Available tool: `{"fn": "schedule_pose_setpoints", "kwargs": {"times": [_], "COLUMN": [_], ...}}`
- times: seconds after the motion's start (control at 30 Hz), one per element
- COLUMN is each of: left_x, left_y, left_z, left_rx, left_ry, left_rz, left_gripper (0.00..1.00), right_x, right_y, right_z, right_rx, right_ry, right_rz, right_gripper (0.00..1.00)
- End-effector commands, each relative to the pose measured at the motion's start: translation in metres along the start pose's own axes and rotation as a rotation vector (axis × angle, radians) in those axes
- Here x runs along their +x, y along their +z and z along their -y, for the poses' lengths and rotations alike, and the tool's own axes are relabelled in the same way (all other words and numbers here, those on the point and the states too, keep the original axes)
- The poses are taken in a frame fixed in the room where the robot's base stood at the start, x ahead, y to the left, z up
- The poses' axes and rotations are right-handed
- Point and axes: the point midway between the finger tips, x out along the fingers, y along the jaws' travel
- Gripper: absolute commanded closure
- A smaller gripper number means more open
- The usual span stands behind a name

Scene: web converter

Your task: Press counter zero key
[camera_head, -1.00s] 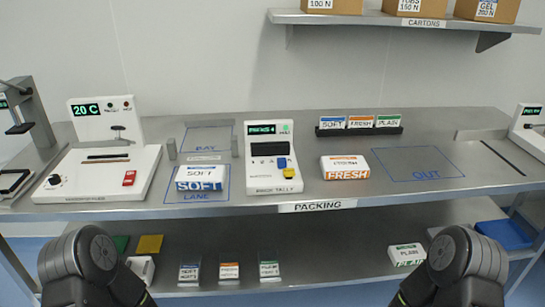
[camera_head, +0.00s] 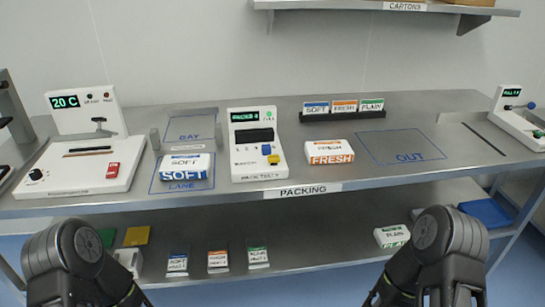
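The pack tally counter (camera_head: 252,143) is a white box standing at the middle of the steel packing bench. It has a green-lit display (camera_head: 245,117) at the top, a dark slot or window below it, and a yellow key and a blue key (camera_head: 273,159) on its lower front. The small lettering on the keys is too small to read. My two arms show at the lower left and lower right, below the bench edge. Neither gripper's fingers can be seen, and nothing of mine touches the counter.
A SOFT pack (camera_head: 185,167) lies in the LANE outline left of the counter. A FRESH pack (camera_head: 329,152) lies to its right, before an empty OUT outline (camera_head: 400,147). A sealer (camera_head: 85,150) stands at left. The lower shelf (camera_head: 300,250) holds packs. The upper shelf (camera_head: 350,5) overhangs.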

Motion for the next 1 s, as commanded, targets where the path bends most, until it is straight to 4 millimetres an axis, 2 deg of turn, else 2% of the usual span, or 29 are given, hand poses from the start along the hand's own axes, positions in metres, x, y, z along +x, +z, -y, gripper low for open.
{"fn": "schedule_pose_setpoints", "kwargs": {"times": [0.03,0.4,1.0], "left_x": [0.0,0.0,0.0], "left_y": [0.0,0.0,0.0], "left_z": [0.0,0.0,0.0], "left_rx": [0.0,0.0,0.0], "left_ry": [0.0,0.0,0.0], "left_rz": [0.0,0.0,0.0], "left_gripper": [0.64,0.64,0.64], "right_x": [0.0,0.0,0.0], "right_y": [0.0,0.0,0.0], "right_z": [0.0,0.0,0.0], "right_rx": [0.0,0.0,0.0], "right_ry": [0.0,0.0,0.0], "right_rz": [0.0,0.0,0.0], "right_gripper": [0.71,1.0,1.0]}}
